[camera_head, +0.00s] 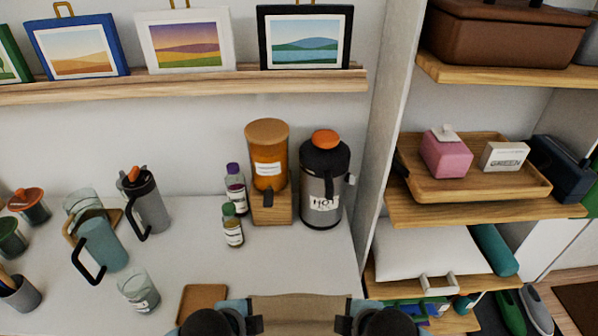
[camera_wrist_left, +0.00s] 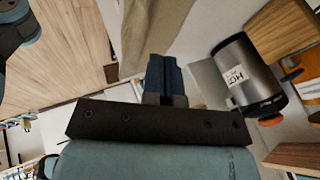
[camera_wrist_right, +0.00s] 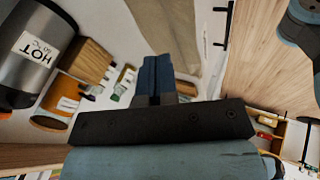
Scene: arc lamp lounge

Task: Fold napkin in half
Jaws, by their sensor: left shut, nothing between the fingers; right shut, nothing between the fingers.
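A tan napkin (camera_head: 300,312) lies at the bottom edge of the head view, between my two grippers; its near part is cut off by the frame. It also shows as tan cloth in the left wrist view (camera_wrist_left: 150,35) and in the right wrist view (camera_wrist_right: 190,35). My left gripper (camera_head: 256,324) is at the napkin's left side, its dark blue fingers shut with nothing between them (camera_wrist_left: 165,75). My right gripper (camera_head: 343,324) is at the napkin's right side, also shut and empty (camera_wrist_right: 155,75). Whether either touches the cloth I cannot tell.
A brown coaster (camera_head: 203,301) lies left of the napkin, near a glass (camera_head: 139,291). A steel HOT dispenser (camera_head: 323,185), an amber jar (camera_head: 268,155) and small bottles (camera_head: 234,228) stand behind. Shelves (camera_head: 480,208) are at the right. The white counter behind the napkin is clear.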

